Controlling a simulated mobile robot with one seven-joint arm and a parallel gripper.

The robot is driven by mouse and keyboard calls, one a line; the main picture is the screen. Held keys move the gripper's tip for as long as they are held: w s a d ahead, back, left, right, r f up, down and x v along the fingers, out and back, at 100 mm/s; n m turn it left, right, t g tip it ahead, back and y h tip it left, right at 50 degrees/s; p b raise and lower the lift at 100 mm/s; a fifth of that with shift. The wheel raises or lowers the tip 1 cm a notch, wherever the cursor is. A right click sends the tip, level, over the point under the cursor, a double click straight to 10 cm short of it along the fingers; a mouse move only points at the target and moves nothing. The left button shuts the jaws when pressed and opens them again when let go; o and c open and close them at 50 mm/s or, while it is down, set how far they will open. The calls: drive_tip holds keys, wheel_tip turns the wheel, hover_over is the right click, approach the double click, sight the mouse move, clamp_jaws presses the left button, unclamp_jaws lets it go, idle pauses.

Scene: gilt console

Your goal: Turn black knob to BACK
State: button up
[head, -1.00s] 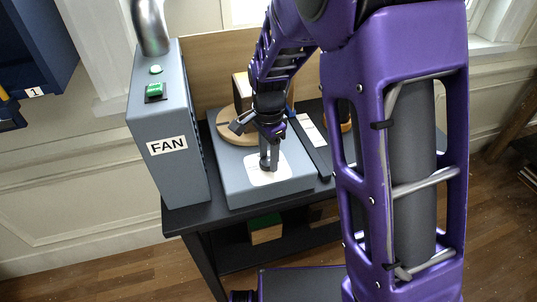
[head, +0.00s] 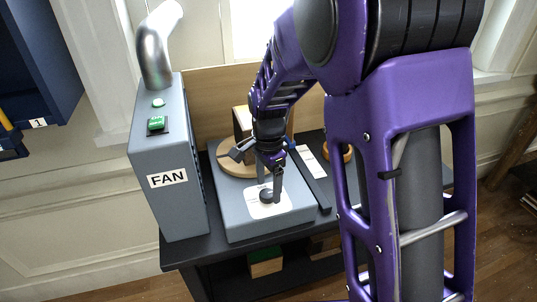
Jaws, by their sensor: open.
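The black knob (head: 267,196) sits on a round-cornered white label plate (head: 262,208) on top of a low grey box (head: 240,222). The label's markings are too small to read, and I cannot tell which way the knob points. My gripper (head: 270,189) points down over the knob with its fingers apart. One finger is in front and to the right of the knob, the other behind it. I cannot tell whether either finger touches the knob.
A tall grey box marked FAN (head: 165,180), with a green switch (head: 157,123) and a metal pipe, stands at the left. Behind my gripper is a round wooden board (head: 230,160). A dark bar (head: 310,180) and white card lie at the right on the black table (head: 190,252).

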sight(269, 192)
wheel_tip(269, 192, up, 16)
idle(0.3)
drive_tip(key=shift+f, duration=0.15)
